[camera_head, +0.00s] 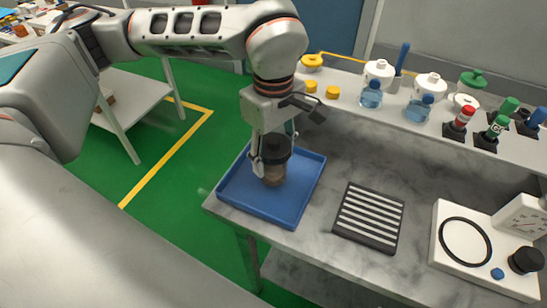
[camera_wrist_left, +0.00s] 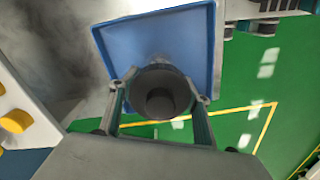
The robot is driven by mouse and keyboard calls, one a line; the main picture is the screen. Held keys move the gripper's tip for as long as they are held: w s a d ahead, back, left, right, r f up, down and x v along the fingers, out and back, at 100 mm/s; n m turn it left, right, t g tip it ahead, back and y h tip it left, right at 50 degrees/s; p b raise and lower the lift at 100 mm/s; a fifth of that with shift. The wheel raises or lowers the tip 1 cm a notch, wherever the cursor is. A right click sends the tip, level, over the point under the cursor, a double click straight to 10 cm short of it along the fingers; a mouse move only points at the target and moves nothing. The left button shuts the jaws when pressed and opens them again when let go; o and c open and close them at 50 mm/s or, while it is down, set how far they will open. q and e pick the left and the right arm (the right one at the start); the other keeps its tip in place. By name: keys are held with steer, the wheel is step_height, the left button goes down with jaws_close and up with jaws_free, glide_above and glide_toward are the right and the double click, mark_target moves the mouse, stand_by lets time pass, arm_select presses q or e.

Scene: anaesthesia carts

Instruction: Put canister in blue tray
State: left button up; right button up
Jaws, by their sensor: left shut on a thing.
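The canister (camera_head: 273,176) has a black lid and a brownish body in the head view. Its round dark lid fills the space between the fingers in the left wrist view (camera_wrist_left: 162,92). My left gripper (camera_head: 271,158) is shut on the canister from above, one finger on each side. The blue tray (camera_head: 256,205) lies at the left end of the grey counter. The canister is upright over the tray; I cannot tell whether its base touches the tray floor. The tray also shows in the left wrist view (camera_wrist_left: 190,25). My right gripper is not in view.
A black slatted rack (camera_head: 369,216) lies right of the tray. A white scale (camera_head: 485,250) stands at the far right. Bottles and jars (camera_head: 428,90) line the raised back shelf. The counter between rack and shelf is clear.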

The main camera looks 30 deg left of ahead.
arm_select(q)
steer(key=shift+f, duration=0.6)
steer(key=shift+f, duration=0.1)
steer(key=o, duration=1.2)
step_height(320, 180, up, 12)
steer(key=shift+r+p, duration=0.1)
steer(key=shift+p, duration=0.4)
